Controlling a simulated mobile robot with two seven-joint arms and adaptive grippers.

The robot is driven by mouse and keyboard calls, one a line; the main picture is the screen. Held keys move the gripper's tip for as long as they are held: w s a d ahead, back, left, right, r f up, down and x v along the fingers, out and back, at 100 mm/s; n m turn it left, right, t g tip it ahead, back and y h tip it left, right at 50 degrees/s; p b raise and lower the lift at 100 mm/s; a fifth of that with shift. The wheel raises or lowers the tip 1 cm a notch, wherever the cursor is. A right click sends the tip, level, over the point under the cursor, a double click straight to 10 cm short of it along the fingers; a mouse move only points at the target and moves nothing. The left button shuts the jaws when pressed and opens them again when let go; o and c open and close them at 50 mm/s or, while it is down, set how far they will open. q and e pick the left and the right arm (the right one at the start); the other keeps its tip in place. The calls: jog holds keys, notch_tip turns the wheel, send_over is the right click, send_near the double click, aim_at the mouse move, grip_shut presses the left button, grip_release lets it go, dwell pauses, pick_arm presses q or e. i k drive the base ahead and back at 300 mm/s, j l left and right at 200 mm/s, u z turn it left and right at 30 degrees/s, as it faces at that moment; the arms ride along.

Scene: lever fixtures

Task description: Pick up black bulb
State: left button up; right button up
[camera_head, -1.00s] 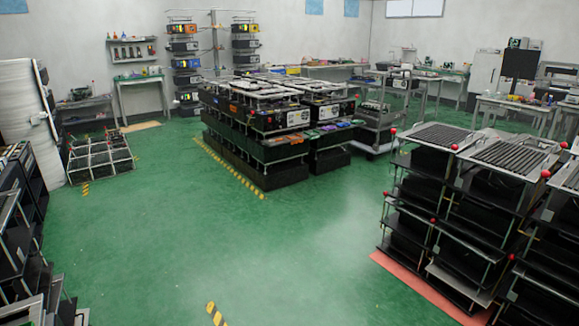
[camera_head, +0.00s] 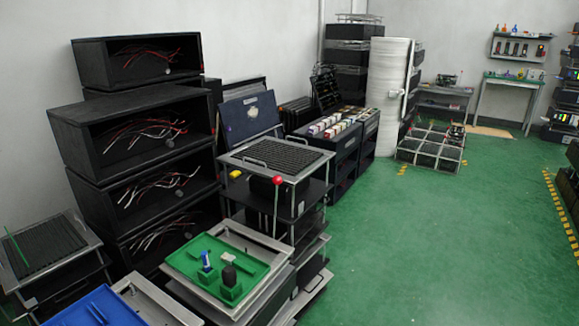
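A dark, rounded bulb-like object (camera_head: 229,276) stands upright on a green block in the green tray (camera_head: 191,261), at the lower middle of the head view. It looks black, and is too small to make out in detail. A blue and white upright piece (camera_head: 206,261) stands on another green block just left of it. Neither of my grippers is in view.
The tray rests on a grey metal-topped rack (camera_head: 180,275). A taller rack with a red ball-topped lever (camera_head: 278,180) stands behind it. Stacked black boxes with wires (camera_head: 140,125) line the left wall. Green floor (camera_head: 450,240) is clear at right.

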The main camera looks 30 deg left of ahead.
aim_at(229, 273)
jog(key=i+l+u, duration=0.1)
jog(key=u, duration=0.4)
jog(key=i+l+u, duration=0.2)
jog(key=u, duration=0.3)
jog(key=i+l+u, duration=0.2)
jog(key=u, duration=0.3)
jog(key=i+l+u, duration=0.1)
jog(key=l+u, duration=0.2)
jog(key=u, duration=0.2)
